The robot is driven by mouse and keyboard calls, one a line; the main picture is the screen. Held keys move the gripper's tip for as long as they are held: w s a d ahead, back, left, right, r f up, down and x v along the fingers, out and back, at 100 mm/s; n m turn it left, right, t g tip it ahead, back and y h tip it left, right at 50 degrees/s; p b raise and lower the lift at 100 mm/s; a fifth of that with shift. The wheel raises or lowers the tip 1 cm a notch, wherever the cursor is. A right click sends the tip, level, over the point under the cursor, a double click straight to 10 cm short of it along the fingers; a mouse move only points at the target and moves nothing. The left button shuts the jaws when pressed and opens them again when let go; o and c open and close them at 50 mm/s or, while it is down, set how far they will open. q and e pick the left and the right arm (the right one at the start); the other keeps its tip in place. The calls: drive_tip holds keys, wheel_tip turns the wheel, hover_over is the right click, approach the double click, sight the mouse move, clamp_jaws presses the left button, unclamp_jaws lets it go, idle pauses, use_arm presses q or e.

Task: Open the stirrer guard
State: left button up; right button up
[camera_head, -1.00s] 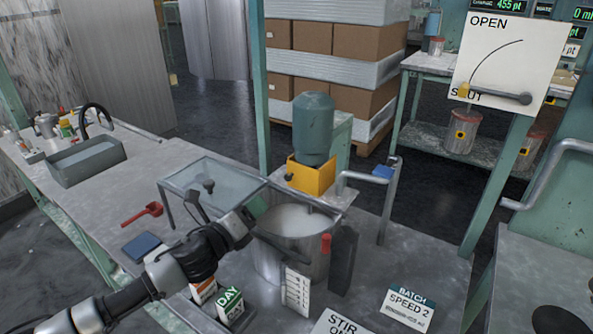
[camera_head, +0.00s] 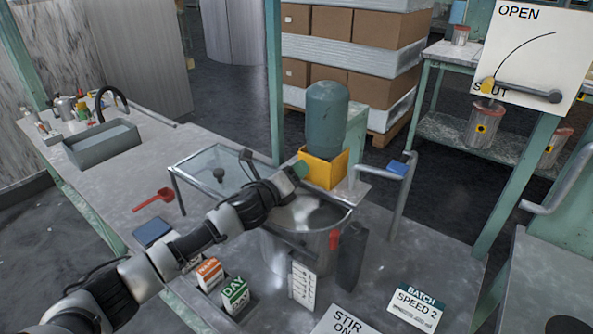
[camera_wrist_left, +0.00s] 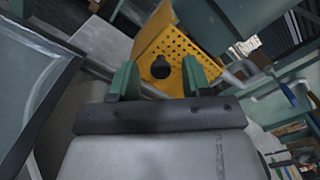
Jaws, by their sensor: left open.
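The yellow guard (camera_head: 324,168) sits under the stirrer's green motor (camera_head: 327,115), above and behind the steel pot (camera_head: 330,240). In the left wrist view the guard (camera_wrist_left: 195,50) shows a perforated face with a dark round spot; I cannot tell whether it is a knob or a hole. My left gripper (camera_head: 297,170) is at the guard's left side in the head view. In the left wrist view its green fingers (camera_wrist_left: 164,80) are apart, with the dark spot between them and nothing gripped. I cannot tell whether the fingertips touch the guard. My right gripper is not in view.
A glass-topped frame with a dark knob (camera_head: 218,175) stands left of the pot. A grey handle rail with a blue piece (camera_head: 398,168) rises at the right. Small cartons (camera_head: 234,293), a stir card (camera_head: 338,321) and a batch card (camera_head: 413,306) lie in front.

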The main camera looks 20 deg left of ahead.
use_arm(q)
drive_tip(key=shift+w+d, duration=0.2)
drive_tip(key=shift+w, duration=0.25)
clamp_jaws()
drive_tip(key=shift+s, duration=0.1)
drive_tip(key=shift+s+d+n+y+p, duration=0.25)
drive_tip(key=shift+s+n+y, duration=0.8)
drive_tip(key=shift+y, duration=0.85)
drive_tip(key=shift+s+d+n+y+p, duration=0.15)
drive_tip(key=shift+s+d+n+y, duration=0.35)
drive_tip(key=shift+n+y, duration=1.15)
drive_tip(key=shift+s+d+n+y+p, duration=0.2)
drive_tip(key=shift+s+n+y, duration=0.8)
drive_tip(key=shift+y, duration=1.15)
